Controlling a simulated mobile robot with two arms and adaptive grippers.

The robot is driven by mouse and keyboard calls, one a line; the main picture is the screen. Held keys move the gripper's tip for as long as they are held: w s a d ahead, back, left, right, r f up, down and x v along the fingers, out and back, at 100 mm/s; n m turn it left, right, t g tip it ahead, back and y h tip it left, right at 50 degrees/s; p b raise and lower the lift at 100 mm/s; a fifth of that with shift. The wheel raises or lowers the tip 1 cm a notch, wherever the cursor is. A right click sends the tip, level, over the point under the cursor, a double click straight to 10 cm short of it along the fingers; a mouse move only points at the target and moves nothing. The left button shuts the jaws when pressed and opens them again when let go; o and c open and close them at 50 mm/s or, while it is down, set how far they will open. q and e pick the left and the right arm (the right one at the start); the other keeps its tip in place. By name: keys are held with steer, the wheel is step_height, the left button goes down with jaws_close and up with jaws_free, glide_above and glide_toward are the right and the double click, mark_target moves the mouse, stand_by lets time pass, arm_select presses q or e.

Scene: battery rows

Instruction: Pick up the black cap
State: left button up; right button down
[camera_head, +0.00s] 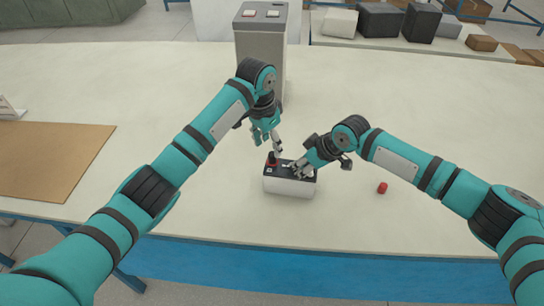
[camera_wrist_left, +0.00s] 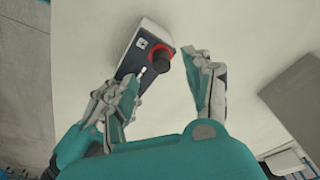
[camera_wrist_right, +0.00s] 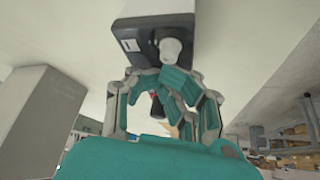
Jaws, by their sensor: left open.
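The black cap (camera_head: 271,157) sits upright on a red ring at the left end of the battery's dark top. In the left wrist view the black cap (camera_wrist_left: 161,66) shows with its red ring, between and beyond my left fingertips. My left gripper (camera_head: 276,142) is open and empty, just above and beside the cap. The battery (camera_head: 289,187) has a white body and a label on top. My right gripper (camera_head: 298,168) is low over the battery's right part; its fingers are close together in the right wrist view, beside a pale post (camera_wrist_right: 171,50). Whether they grip anything is unclear.
A small red cap (camera_head: 382,188) lies on the pale table to the right. A tall grey machine (camera_head: 262,45) stands behind my left gripper. A brown board (camera_head: 50,160) lies at the left. The table's front edge is close below the battery.

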mark_target(272, 154)
arm_select(q)
steer(key=f, duration=0.3)
steer(key=w+f, duration=0.1)
steer(key=f, duration=0.1)
steer(key=shift+d+f, duration=0.15)
steer(key=shift+d, duration=0.2)
steer(key=c, duration=0.8)
